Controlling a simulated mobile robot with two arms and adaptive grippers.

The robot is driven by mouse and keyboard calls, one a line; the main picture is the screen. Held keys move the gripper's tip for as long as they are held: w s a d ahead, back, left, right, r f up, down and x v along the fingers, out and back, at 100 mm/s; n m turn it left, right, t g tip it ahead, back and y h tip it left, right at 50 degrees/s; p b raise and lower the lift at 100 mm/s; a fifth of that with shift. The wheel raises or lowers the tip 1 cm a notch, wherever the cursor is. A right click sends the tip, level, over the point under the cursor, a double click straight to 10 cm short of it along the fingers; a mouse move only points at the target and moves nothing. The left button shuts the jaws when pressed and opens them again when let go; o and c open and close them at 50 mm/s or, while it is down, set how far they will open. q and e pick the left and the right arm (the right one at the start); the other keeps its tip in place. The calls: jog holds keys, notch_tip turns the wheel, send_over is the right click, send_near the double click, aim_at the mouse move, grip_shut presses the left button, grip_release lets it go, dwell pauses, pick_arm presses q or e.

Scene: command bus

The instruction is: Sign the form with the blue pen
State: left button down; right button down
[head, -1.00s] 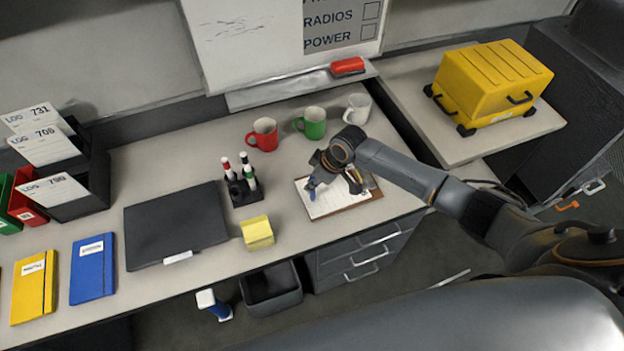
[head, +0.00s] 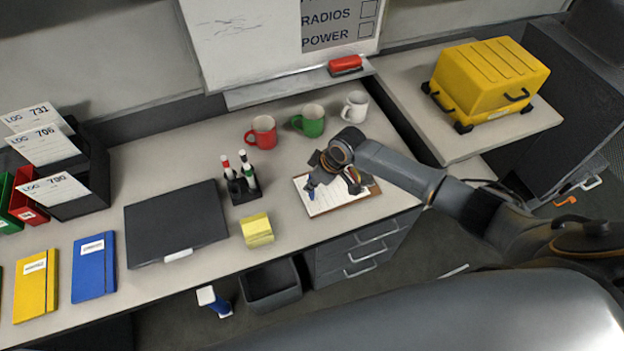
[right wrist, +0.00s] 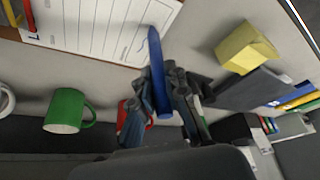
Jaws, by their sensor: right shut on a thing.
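My right gripper (head: 314,182) is shut on the blue pen (head: 311,193) above the left part of the form. In the right wrist view the gripper (right wrist: 162,100) holds the blue pen (right wrist: 157,70) between its fingers, with one end reaching over the lined paper. The white form (head: 335,202) lies on a brown clipboard (head: 372,188) on the desk, partly hidden by my gripper. The form (right wrist: 90,25) also shows in the right wrist view. My left gripper is not in view.
Red (head: 262,132), green (head: 310,120) and white (head: 355,107) mugs stand behind the clipboard. A marker holder (head: 241,190), yellow notes (head: 257,230) and a closed dark laptop (head: 177,223) are to its left. The desk's front edge is close below the clipboard.

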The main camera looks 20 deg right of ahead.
jog(key=shift+s+a+p, duration=0.15)
jog(key=shift+s+p, duration=0.2)
jog(key=shift+p, duration=0.05)
dwell(0.4)
jog(key=shift+r, duration=0.1)
notch_tip(320, 180, up, 3)
jog(key=p, duration=0.3)
jog(key=shift+r+p, duration=0.7)
jog(key=shift+r, duration=0.3)
